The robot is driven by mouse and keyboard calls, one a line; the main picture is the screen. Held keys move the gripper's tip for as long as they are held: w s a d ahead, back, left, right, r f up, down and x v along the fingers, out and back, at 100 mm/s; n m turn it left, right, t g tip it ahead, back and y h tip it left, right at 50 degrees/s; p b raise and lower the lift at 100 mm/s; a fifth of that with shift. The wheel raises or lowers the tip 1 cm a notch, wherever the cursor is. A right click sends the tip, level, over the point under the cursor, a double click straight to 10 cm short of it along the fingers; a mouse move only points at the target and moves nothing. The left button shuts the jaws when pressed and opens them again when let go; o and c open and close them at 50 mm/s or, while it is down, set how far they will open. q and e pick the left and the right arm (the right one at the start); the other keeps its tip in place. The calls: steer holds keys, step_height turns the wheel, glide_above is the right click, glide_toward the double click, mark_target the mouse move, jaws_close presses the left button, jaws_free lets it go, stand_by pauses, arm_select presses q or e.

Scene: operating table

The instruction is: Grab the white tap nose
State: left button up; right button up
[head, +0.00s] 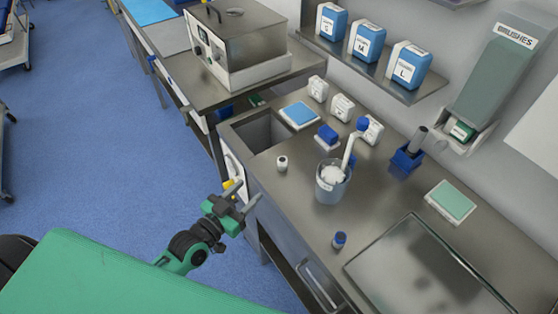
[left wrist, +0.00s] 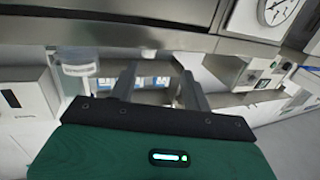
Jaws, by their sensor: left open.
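My left gripper (head: 244,193) is open and empty, in front of the counter's left edge, well to the left of the cup. In the left wrist view its two fingers (left wrist: 157,85) are spread apart with nothing between them. My right gripper is out of view.
Open floor (head: 90,150) is left of the counter.

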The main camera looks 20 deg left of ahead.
arm_select(q)
steer(key=r, duration=0.2)
steer(key=p, duration=0.2)
glide_toward(281, 157)
steer(key=w, duration=0.2)
steer(key=w+f, duration=0.1)
steer(key=shift+w+d, duration=0.3)
steer(key=shift+d, duration=0.1)
steer(key=shift+w+d+f, duration=0.1)
steer(key=shift+w+d, duration=0.1)
steer(key=shift+w, duration=0.3)
steer(key=shift+w+d+r+p, duration=0.25)
steer(key=shift+w+p, duration=0.1)
steer(key=shift+w, duration=0.1)
steer(key=x, duration=0.1)
steer(key=p+x, duration=0.1)
steer(key=x, duration=0.1)
steer(key=shift+w+d+r, duration=0.15)
steer(key=shift+d+r, duration=0.1)
steer(key=shift+w+d+f, duration=0.1)
steer(key=shift+w+d, duration=0.1)
steer(key=shift+w, duration=0.25)
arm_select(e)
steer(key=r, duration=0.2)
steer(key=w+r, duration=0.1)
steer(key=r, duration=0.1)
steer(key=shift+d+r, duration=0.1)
arm_select(q)
steer(key=shift+s+a, duration=0.1)
